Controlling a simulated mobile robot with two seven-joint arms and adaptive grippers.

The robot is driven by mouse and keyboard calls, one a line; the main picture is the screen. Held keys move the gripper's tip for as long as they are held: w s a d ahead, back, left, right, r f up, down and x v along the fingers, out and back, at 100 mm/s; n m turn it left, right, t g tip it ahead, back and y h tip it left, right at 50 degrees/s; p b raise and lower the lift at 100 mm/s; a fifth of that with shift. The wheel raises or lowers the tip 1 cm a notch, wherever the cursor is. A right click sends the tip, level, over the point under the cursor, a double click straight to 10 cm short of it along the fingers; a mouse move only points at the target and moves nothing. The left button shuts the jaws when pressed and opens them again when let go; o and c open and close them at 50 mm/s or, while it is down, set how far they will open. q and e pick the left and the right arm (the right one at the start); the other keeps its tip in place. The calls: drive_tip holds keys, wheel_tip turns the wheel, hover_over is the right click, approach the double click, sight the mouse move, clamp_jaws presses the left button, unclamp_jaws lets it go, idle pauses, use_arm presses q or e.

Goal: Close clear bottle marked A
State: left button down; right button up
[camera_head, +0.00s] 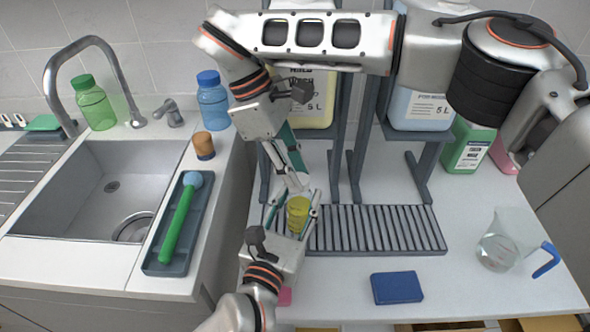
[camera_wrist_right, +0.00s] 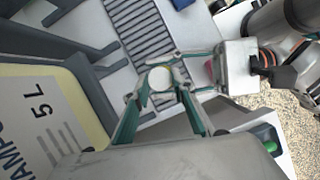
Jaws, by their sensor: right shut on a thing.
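A small bottle with yellow contents (camera_head: 298,214) stands upright at the left end of the rack; I cannot read a mark on it. My left gripper (camera_head: 293,208), coming from the front, has its fingers on both sides of the bottle and appears closed on it. My right gripper (camera_head: 293,180), coming from above, is shut on a white cap (camera_head: 297,184) over the bottle's mouth. In the right wrist view the round white cap (camera_wrist_right: 160,78) sits between teal-padded fingers and hides the bottle. I cannot tell whether the cap is seated.
A blue sponge (camera_head: 397,288) and a glass beaker (camera_head: 498,250) are on the counter to the right. Large canisters (camera_head: 420,108) stand on dark stands at the back. A sink (camera_head: 95,190) and brush tray (camera_head: 180,225) are left.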

drive_tip(key=o, duration=0.7)
drive_tip(key=shift+c, duration=0.2)
drive_tip(key=shift+r, duration=2.3)
drive_tip(key=shift+c, duration=0.4)
